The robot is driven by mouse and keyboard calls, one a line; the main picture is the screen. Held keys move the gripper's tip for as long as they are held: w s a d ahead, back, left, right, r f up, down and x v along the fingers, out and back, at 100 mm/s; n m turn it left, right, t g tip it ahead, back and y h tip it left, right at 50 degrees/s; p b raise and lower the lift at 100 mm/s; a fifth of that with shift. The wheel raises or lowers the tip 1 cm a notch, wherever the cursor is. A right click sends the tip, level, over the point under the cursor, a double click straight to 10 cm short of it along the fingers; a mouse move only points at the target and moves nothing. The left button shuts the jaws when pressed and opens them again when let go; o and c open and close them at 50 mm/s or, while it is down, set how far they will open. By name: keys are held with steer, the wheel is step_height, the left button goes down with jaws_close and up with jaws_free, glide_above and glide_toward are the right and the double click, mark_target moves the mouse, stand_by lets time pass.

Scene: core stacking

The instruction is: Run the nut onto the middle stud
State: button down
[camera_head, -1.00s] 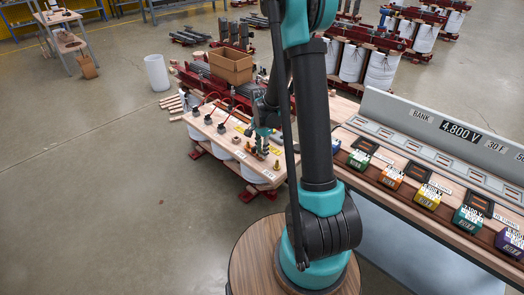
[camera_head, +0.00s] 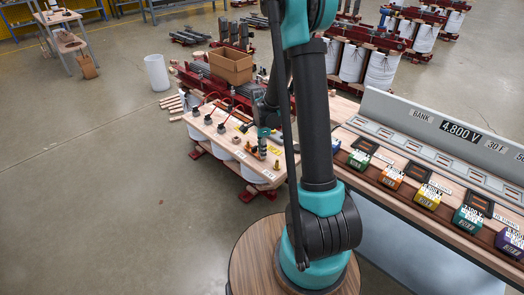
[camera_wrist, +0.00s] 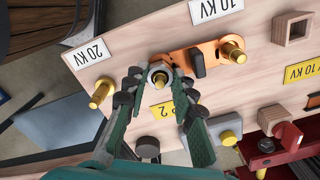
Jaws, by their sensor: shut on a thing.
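My gripper (camera_wrist: 158,82) is shut on a small pale metal nut (camera_wrist: 158,74), with a fingertip on each side of it. The nut sits over the middle stud position, at the left end of an orange link bar (camera_wrist: 180,60). A brassy core shows inside the nut; how far it is threaded cannot be told. One brass stud (camera_wrist: 101,92) stands by the 20 KV label and another (camera_wrist: 232,50) stands at the right end of the bar. In the head view, my gripper (camera_head: 262,153) points down at the board, and the nut is too small to make out.
The wooden board (camera_head: 228,145) carries several knobs, labels and red cables. A black knob (camera_wrist: 198,63) stands on the bar close to my right finger. A cardboard box (camera_head: 231,66) is behind.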

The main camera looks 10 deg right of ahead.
steer(key=m, duration=0.4)
steer(key=shift+m, duration=0.3)
steer(key=m, duration=0.2)
steer(key=shift+m, duration=1.3)
steer(key=m, duration=0.4)
steer(key=shift+m, duration=0.3)
steer(key=c, duration=1.2)
jaws_free()
